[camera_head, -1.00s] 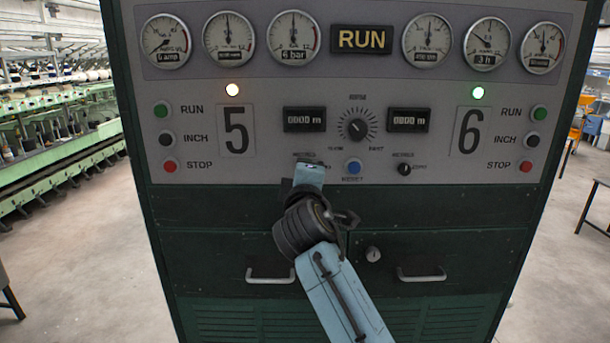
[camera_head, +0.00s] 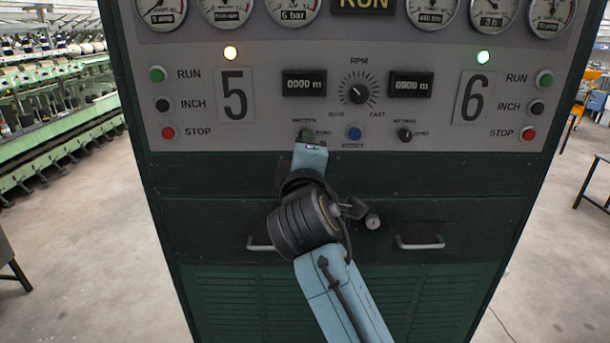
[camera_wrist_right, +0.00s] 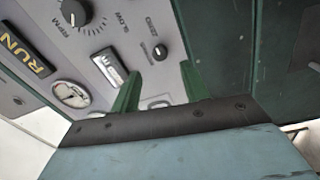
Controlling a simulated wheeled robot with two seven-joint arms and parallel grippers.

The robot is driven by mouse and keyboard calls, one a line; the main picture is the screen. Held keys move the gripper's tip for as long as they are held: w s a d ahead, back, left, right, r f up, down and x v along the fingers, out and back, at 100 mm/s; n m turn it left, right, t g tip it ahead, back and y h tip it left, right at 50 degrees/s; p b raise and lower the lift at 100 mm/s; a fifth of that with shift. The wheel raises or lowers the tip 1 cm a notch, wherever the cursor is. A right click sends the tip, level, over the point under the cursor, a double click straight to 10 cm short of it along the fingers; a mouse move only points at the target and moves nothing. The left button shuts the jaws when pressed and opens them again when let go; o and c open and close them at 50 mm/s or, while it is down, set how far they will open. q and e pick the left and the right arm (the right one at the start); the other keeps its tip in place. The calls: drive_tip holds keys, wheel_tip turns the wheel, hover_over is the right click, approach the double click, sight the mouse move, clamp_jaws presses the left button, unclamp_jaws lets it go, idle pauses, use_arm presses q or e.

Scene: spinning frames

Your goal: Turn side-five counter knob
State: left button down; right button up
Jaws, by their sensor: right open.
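The side-five counter knob is a small round black knob with a pale mark, below the left counter. It shows clearly in the right wrist view (camera_wrist_right: 160,52), just beyond and between the fingertips. In the head view my gripper covers most of it. My right gripper (camera_wrist_right: 160,70) has two green fingers, spread apart with nothing between them. In the head view my right gripper (camera_head: 308,138) is at the knob's place under the left counter (camera_head: 304,83). I cannot tell whether the fingers touch the panel. My left gripper is not in view.
The blue reset button (camera_head: 354,133) and the other counter knob (camera_head: 405,134) are to the right. The RPM dial (camera_head: 358,91) is above. Drawer handles (camera_head: 420,243) stick out below the panel.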

drive_tip(key=s, duration=0.6)
drive_tip(key=shift+s+f+b, duration=0.15)
drive_tip(key=shift+s+b, duration=0.15)
drive_tip(key=shift+b, duration=0.1)
drive_tip(key=shift+f, duration=0.1)
